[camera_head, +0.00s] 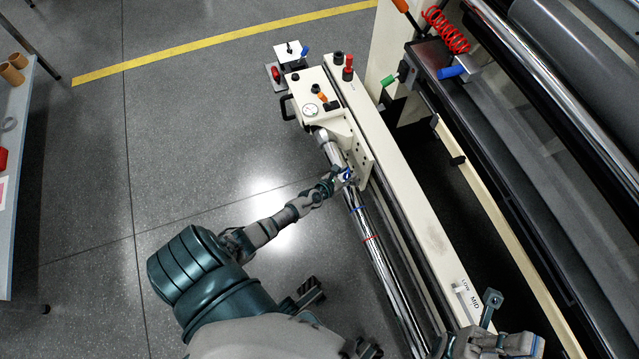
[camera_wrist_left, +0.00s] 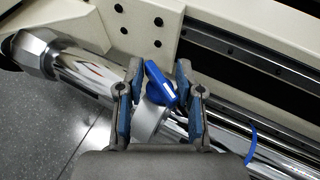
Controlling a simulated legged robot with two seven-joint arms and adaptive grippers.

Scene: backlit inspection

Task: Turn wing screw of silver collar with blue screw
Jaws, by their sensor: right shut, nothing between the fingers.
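The blue wing screw (camera_wrist_left: 161,84) sits on a silver collar (camera_wrist_left: 149,119) around the polished shaft (camera_wrist_left: 85,75) in the left wrist view. The wing is tilted, its upper end toward the left finger. My left gripper (camera_wrist_left: 158,82) is open, one finger on each side of the wing, with a gap visible on the right; contact on the left is unclear. In the head view my left gripper (camera_head: 341,178) is at the shaft's upper part and largely hides the collar. My right gripper (camera_head: 500,338) is shut and empty at the lower right.
A blue ring (camera_wrist_left: 252,145) is farther along the shaft, and a red ring (camera_head: 371,239) lies lower down. A cream beam (camera_head: 400,170) runs beside the shaft. Open floor lies to the left.

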